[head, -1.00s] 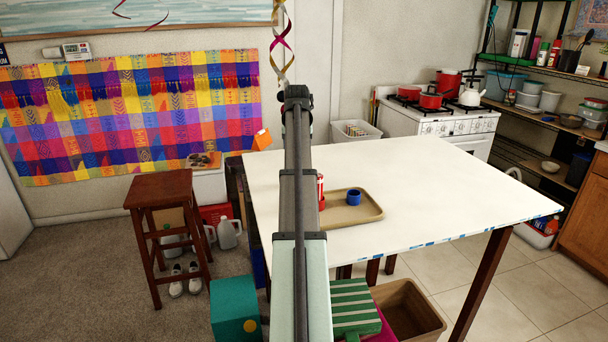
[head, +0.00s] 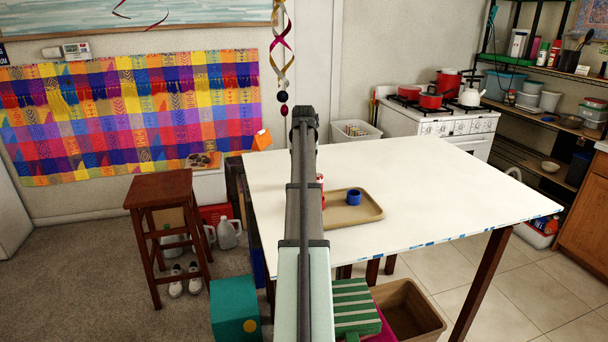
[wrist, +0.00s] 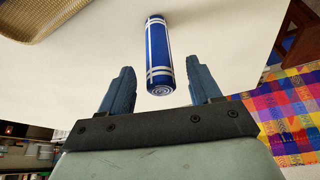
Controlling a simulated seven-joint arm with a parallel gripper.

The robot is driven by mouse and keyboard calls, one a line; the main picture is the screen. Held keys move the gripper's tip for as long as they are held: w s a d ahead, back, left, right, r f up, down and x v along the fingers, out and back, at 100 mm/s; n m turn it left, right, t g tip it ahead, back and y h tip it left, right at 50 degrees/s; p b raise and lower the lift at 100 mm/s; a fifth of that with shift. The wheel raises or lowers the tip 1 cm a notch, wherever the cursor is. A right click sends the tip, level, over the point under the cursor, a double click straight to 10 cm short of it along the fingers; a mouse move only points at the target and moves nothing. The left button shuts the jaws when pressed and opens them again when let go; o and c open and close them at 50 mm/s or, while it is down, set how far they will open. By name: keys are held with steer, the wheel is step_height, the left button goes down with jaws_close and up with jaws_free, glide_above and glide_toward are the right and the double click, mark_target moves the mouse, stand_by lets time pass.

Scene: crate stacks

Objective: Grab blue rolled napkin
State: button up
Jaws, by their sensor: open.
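The blue rolled napkin (wrist: 159,60) has white stripes and shows in the wrist view on the white table (wrist: 105,50). It lies lengthwise ahead of my gripper (wrist: 162,88), its near rolled end close to the space between the two blue fingers. The fingers are apart and nothing is held between them. In the head view my own arm hides the napkin and the gripper. The white table (head: 430,190) shows there too.
A tan tray (head: 365,214) holding a blue cup (head: 354,196) and a red item stands on the table. The tray edge (wrist: 40,15) shows at the wrist view's upper left. A wooden stool (head: 160,195) stands left. The table's right half is clear.

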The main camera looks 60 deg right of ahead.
steer(key=x, duration=0.5)
steer(key=shift+d, duration=0.15)
steer(key=shift+r, duration=0.1)
steer(key=c, duration=1)
steer(key=shift+c, duration=0.2)
steer(key=shift+r, duration=0.1)
